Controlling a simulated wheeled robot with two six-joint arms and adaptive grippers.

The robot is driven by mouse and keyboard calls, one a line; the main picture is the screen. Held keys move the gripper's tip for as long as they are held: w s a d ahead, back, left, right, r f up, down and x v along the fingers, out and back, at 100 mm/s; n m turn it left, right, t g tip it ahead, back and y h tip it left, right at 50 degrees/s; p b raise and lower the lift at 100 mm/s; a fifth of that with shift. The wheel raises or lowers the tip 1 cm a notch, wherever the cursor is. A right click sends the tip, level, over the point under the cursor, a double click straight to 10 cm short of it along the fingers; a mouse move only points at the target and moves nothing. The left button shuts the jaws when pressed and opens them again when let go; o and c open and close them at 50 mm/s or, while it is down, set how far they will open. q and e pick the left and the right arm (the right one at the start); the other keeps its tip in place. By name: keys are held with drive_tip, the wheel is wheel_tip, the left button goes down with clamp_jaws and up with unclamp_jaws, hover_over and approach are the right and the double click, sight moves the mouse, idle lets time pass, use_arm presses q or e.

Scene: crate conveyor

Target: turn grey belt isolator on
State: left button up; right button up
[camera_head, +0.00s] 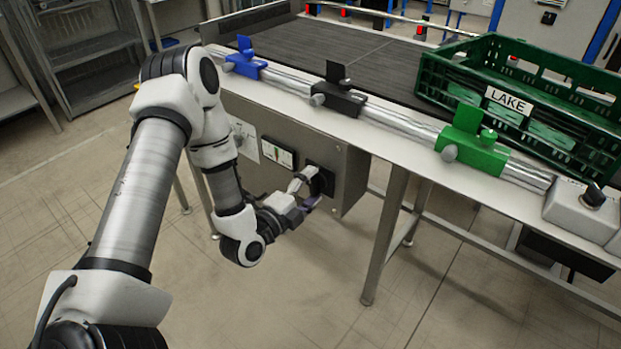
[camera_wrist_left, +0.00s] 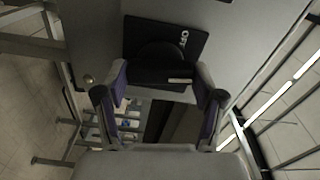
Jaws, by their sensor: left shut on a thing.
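The isolator is a black square plate (camera_wrist_left: 190,45) with a round black knob (camera_wrist_left: 160,75) on the grey cabinet under the conveyor. Lettering that looks like OFF stands at the plate's edge, and the knob bears a short white mark. In the head view the black isolator (camera_head: 325,181) is partly hidden by my gripper. My left gripper (camera_head: 305,188) is at the cabinet front, shut on the knob. In the left wrist view its two purple-padded fingers (camera_wrist_left: 161,95) stand on either side of the knob. My right gripper is not in view.
Above the cabinet, a rail bears a blue clamp (camera_head: 245,60), a black clamp (camera_head: 338,92) and a green clamp (camera_head: 470,145). A green crate (camera_head: 440,85) labelled LAKE stands on the belt. A table leg (camera_head: 385,235) stands right of the cabinet. The floor in front is clear.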

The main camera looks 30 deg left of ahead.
use_arm(q)
drive_tip(key=shift+m+p, duration=0.6)
drive_tip(key=shift+m, duration=0.3)
drive_tip(key=o, duration=1.1)
drive_tip(key=shift+o, duration=0.2)
drive_tip(key=s, duration=1.2)
drive_tip(key=shift+a, duration=0.45)
